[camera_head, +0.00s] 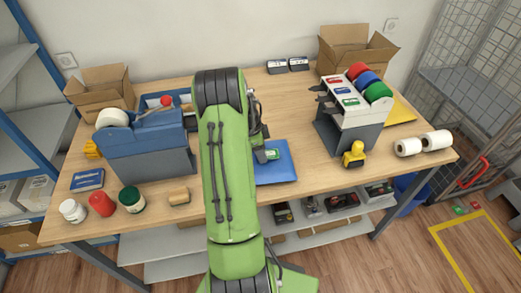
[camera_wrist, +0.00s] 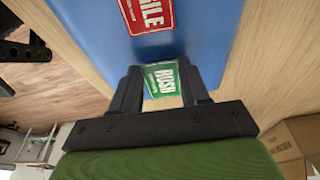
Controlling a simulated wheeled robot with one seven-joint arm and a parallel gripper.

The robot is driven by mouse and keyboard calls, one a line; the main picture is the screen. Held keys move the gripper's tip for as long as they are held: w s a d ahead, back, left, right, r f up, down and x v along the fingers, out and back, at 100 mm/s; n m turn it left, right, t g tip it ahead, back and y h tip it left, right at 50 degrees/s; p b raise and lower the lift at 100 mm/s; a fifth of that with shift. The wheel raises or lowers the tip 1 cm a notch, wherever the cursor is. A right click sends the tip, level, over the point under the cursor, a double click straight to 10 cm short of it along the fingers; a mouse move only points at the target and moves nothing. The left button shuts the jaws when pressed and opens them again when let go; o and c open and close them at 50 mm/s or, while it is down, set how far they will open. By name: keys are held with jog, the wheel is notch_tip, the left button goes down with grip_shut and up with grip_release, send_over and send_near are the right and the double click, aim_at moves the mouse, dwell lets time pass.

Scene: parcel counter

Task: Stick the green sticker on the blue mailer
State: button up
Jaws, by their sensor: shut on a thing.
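The blue mailer (camera_head: 280,172) lies flat on the wooden counter, partly hidden behind my arm. It fills the upper middle of the wrist view (camera_wrist: 215,35). The green sticker (camera_wrist: 160,80) reads RUSH and sits between the two fingers of my gripper (camera_wrist: 160,88), which are shut on it. I cannot tell whether the sticker touches the mailer.
A label dispenser (camera_head: 350,110) with red, blue and green rolls stands to the right, with a yellow-handled item (camera_head: 354,153) in front. A blue bench unit (camera_head: 145,140) stands left. Jars (camera_head: 131,198) line the left front edge. Bare counter lies right of the mailer.

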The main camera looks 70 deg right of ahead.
jog(key=shift+r, duration=0.1)
jog(key=o, duration=0.7)
jog(key=shift+p+v, duration=1.65)
jog(key=shift+v, duration=1.15)
jog(key=p+v, duration=0.1)
jog(key=v, duration=0.1)
jog(key=s+p+v, duration=0.1)
jog(key=p+v, duration=0.1)
jog(key=v, duration=0.1)
jog(key=p+v, duration=0.1)
jog(key=v, duration=0.1)
jog(key=shift+d+r+p, duration=0.3)
jog(key=shift+r+p, duration=0.1)
jog(key=shift+r, duration=0.2)
